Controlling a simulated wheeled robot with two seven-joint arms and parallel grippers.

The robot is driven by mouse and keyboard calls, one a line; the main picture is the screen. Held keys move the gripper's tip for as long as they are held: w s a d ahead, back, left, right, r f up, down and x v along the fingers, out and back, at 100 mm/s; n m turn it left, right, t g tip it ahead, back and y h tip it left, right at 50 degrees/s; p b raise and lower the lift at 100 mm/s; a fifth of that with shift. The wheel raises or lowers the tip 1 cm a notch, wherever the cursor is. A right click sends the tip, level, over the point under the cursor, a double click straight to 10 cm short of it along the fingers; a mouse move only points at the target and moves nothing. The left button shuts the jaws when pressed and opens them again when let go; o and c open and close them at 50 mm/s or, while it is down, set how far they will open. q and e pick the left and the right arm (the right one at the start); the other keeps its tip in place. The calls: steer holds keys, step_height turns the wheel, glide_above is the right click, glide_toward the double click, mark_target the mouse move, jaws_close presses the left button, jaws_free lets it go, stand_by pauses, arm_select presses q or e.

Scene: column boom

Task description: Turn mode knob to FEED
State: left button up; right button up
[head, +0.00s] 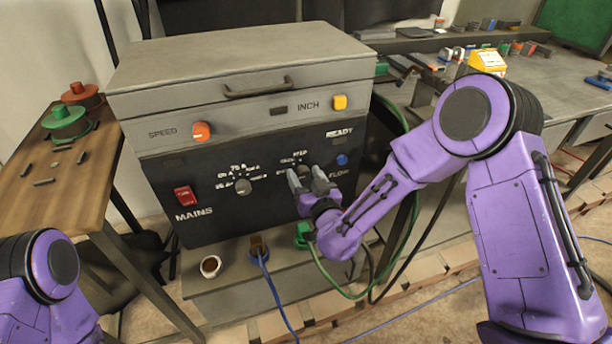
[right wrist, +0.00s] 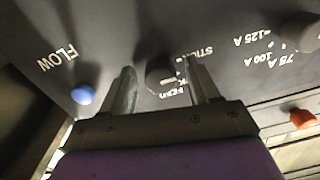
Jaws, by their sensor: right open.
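The mode knob (right wrist: 160,74) is a dark round knob on the black front panel of the grey machine (head: 225,62). In the right wrist view, which shows the panel upside down, it sits between the two fingers of my open right gripper (right wrist: 163,82). I cannot tell whether the fingers touch it. Small white lettering lies around it, partly hidden by a finger; which mark the knob points to is unclear. In the head view my right gripper (head: 306,175) is at the panel and covers much of the knob. My left gripper is out of view.
A blue button (right wrist: 83,95) lies beside the FLOW label. The current dial (head: 243,187), red MAINS switch (head: 185,196) and orange speed knob (head: 201,131) are to the left.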

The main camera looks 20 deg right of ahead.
steer(key=c, duration=1)
steer(key=shift+c, duration=0.2)
steer(key=m+b, duration=0.1)
steer(key=m, duration=0.4)
steer(key=shift+f, duration=0.1)
steer(key=m+b, duration=0.1)
steer(key=m, duration=0.3)
steer(key=shift+m, duration=0.3)
steer(key=m+b, duration=0.1)
steer(key=m, duration=0.3)
steer(key=shift+m, duration=0.3)
steer(key=shift+m+b, duration=0.8)
steer(key=shift+m, duration=1.1)
steer(key=shift+a, duration=0.1)
